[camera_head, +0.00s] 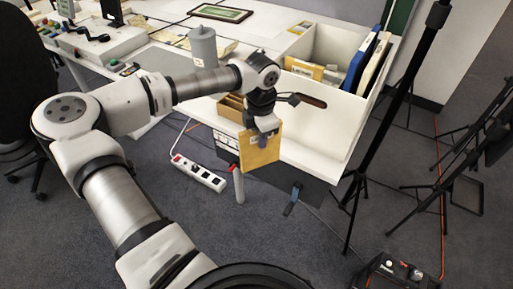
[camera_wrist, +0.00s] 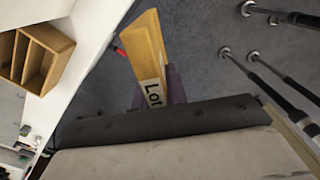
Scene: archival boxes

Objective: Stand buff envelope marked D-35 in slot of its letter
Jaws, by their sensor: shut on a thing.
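A buff envelope (camera_head: 260,157) hangs from my gripper (camera_head: 264,138) in front of the table's near edge, above the floor. My gripper is shut on it. In the wrist view, the envelope (camera_wrist: 147,48) shows narrow and nearly edge-on between purple fingers (camera_wrist: 158,88). A white label on it shows only the start of some black lettering; the mark D-35 is not readable. A wooden slotted box (camera_wrist: 43,50) lies to its left in that view, with open compartments. In the head view, the box (camera_head: 231,107) is partly hidden behind my wrist; its slot letters cannot be read.
A white bin (camera_head: 325,110) on the right of the table holds a blue folder (camera_head: 360,65) and other papers. A grey cylinder (camera_head: 203,47) stands behind my arm. Black tripod stands (camera_head: 408,90) rise at the right. A power strip (camera_head: 199,173) lies on the floor.

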